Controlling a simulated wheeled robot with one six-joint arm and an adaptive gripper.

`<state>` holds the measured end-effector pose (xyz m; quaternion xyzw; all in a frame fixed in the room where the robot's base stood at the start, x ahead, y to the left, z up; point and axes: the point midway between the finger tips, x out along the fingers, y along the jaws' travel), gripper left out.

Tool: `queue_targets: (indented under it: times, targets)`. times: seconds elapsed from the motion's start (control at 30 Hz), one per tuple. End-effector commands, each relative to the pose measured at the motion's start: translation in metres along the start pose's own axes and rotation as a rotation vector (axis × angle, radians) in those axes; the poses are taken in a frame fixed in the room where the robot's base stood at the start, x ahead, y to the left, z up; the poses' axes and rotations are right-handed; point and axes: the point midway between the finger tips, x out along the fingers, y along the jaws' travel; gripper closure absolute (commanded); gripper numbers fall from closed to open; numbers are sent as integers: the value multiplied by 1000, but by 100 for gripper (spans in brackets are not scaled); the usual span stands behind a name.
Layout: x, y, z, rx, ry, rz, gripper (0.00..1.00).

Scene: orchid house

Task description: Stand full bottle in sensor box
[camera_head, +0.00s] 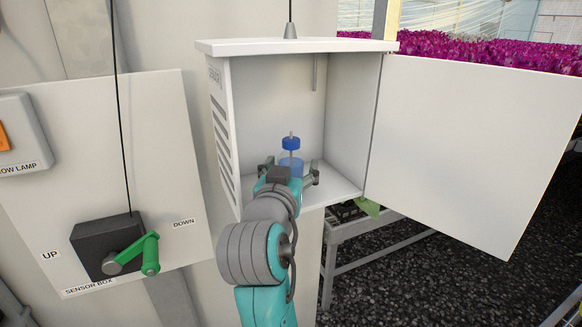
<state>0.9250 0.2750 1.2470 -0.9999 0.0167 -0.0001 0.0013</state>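The white sensor box (222,140) hangs in the middle of the head view with its front open. A clear bottle with a blue cap (291,143) and blue liquid in its lower part is upright inside the box. A thin stem sticks up through the cap. My gripper (290,172) is at the box opening, in front of the bottle. Its fingers are spread to the left and right of the bottle, with gaps showing on both sides. The bottle's base is hidden behind my gripper, so its contact with the box floor (338,185) cannot be seen.
The box door (465,150) is swung wide open to the right. A cable runs up from the box roof (300,45). On the left, a panel (165,105) carries a black winch (95,245) with a green crank (140,255), marked UP and DOWN. Pink flowers (460,48) stand behind.

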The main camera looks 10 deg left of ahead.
Motion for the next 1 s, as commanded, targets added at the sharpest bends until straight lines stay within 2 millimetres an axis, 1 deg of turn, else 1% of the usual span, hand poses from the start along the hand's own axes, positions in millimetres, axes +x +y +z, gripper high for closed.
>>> queue_targets:
  times: [0.17,0.23,0.37,0.5,0.7,0.8,1.0]
  targets:
    - [0,0,-3,1,1,0,24]
    - [-5,-1,-3,0,1,-1,24]
    - [-24,-1,-2,0,0,-2,24]
    - [-47,-1,-2,0,0,-3,24]
    - [-70,-1,-2,1,0,-2,24]
    - [-74,0,-2,0,1,0,24]
    - [-75,0,-2,0,0,0,24]
